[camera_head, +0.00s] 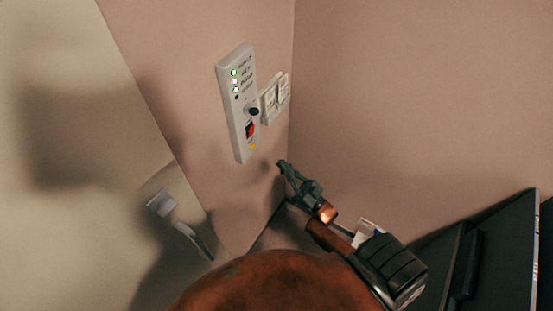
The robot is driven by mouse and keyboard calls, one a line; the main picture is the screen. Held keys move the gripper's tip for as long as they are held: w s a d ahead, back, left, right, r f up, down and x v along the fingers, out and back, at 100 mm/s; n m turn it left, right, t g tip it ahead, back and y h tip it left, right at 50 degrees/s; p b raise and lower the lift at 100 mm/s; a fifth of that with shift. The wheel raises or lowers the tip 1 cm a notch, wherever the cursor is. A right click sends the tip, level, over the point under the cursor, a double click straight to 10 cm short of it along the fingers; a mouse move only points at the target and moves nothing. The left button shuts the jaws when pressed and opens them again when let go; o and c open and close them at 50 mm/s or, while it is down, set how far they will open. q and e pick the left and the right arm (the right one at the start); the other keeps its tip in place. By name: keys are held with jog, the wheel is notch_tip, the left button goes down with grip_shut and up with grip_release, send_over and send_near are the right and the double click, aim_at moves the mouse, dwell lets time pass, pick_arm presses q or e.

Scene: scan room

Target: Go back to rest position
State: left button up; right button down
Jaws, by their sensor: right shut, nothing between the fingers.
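My right gripper (290,180) is in the lower middle of the head view, at the end of my rust-brown arm. Its dark fingers are shut and empty. They point up and left toward the corner of the pink walls, below a wall panel. Part of my arm fills the bottom of the picture. My left gripper is not in view.
A grey control panel (236,110) with green lights, a black knob and a red switch is on the wall. White switches (275,97) sit beside it. A pale door with a metal handle (161,203) is at left. A dark monitor-like object (500,255) stands lower right.

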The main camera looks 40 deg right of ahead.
jog(key=shift+f, duration=0.25)
dwell(0.4)
notch_tip(320, 180, down, 32)
jog(key=d+m+g+h, duration=0.3)
jog(key=m+g+h, duration=0.1)
jog(key=g+h, duration=0.4)
jog(key=s+f+g+h, duration=0.1)
jog(key=s+f+g, duration=0.2)
jog(key=s+f, duration=0.55)
jog(key=s+f+g+h, duration=0.1)
jog(key=s+f+g, duration=0.35)
jog(key=f, duration=0.75)
jog(key=s+a+f+g, duration=0.2)
jog(key=s+f+g, duration=0.2)
jog(key=s, duration=1)
jog(key=s+a+f+g, duration=0.2)
jog(key=s+f+g, duration=0.2)
jog(key=s+f, duration=0.5)
jog(key=s, duration=0.5)
jog(key=shift+s+a+n+h, duration=0.2)
jog(key=shift+n+h, duration=0.1)
jog(key=shift+n, duration=0.1)
jog(key=shift+f, duration=0.1)
